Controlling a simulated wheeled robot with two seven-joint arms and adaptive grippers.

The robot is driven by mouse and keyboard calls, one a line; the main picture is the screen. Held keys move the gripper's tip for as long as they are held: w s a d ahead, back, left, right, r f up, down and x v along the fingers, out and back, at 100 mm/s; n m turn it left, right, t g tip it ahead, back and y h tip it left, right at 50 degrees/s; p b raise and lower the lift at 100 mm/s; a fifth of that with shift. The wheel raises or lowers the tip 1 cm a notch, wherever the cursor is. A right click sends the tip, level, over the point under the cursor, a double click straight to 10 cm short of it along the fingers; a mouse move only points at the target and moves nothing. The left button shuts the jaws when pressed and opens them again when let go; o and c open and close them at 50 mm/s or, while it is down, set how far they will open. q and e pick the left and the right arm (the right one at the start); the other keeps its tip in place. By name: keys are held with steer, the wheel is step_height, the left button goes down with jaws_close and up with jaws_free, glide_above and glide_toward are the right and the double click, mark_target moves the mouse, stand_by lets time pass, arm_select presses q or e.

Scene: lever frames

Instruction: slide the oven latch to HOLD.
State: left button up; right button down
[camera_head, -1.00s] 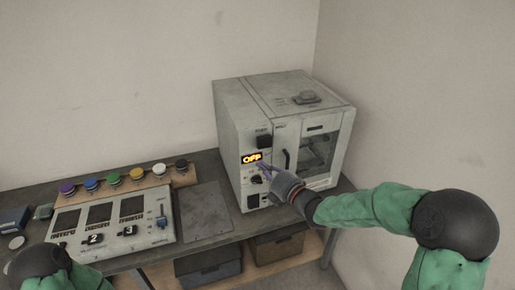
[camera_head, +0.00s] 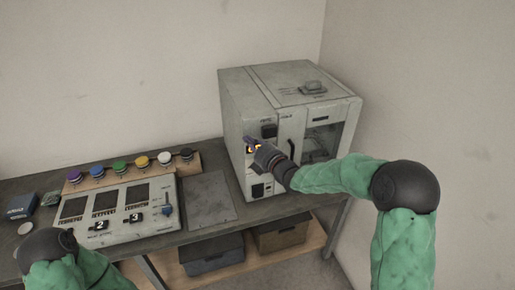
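The grey oven (camera_head: 235,110) stands at the right end of the table, its door window on its right front. A dark square part (camera_head: 269,130) shows just above the gripper. I cannot make out the latch; the gripper and wrist hide part of the panel. My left arm (camera_head: 50,250) shows at the lower left, but its gripper is out of view.
A control console (camera_head: 120,212) with screens and a blue-handled slider sits left of the oven. Several coloured buttons (camera_head: 130,165) line its back. A bare grey plate (camera_head: 208,198) lies between console and oven. Bins (camera_head: 212,254) stand on the shelf below.

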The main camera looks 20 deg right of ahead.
mark_target(269, 135)
steer(key=d, duration=0.4)
steer(key=shift+d, duration=0.15)
steer(key=d+b, duration=0.1)
steer(key=d, duration=0.2)
steer(key=shift+d+f, duration=0.1)
steer(key=shift+d, duration=0.4)
steer(key=shift+a, duration=0.1)
